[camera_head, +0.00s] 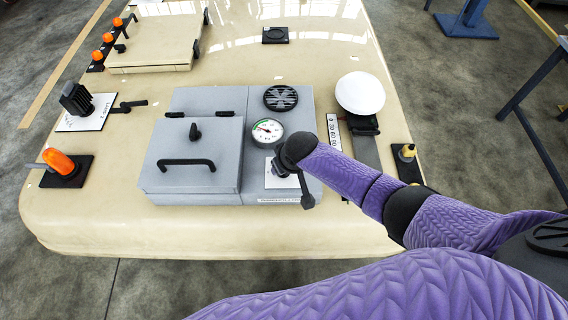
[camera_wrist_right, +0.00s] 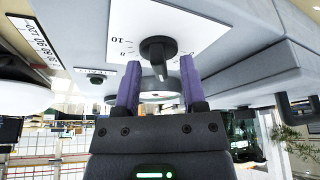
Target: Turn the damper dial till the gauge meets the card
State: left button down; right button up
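The damper dial is a black knob (camera_wrist_right: 158,50) on a white plate (camera_wrist_right: 190,22) with printed numbers; in the head view my right wrist mostly hides the knob, and part of the plate (camera_head: 277,181) shows. My right gripper (camera_wrist_right: 160,75) has its two purple fingers apart, one on each side of the knob's bar; contact cannot be told. In the head view the gripper (camera_head: 283,166) is largely covered by its own wrist. The round white gauge (camera_head: 267,131) has a green arc and a red needle pointing left. A small printed card strip (camera_head: 280,199) lies at the grey box's front edge, its text unreadable. My left gripper is out of view.
The grey box's lid (camera_head: 190,178) has a black handle. A round black vent (camera_head: 281,98) is behind the gauge. A scale strip (camera_head: 334,132) and a white dome (camera_head: 360,93) stand right. An orange lamp (camera_head: 59,162) and a black lever (camera_head: 128,106) are left.

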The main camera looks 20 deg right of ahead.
jog(key=a+p+v, duration=0.1)
jog(key=p+v, duration=0.3)
jog(key=v, duration=0.6)
jog(key=shift+d, duration=0.45)
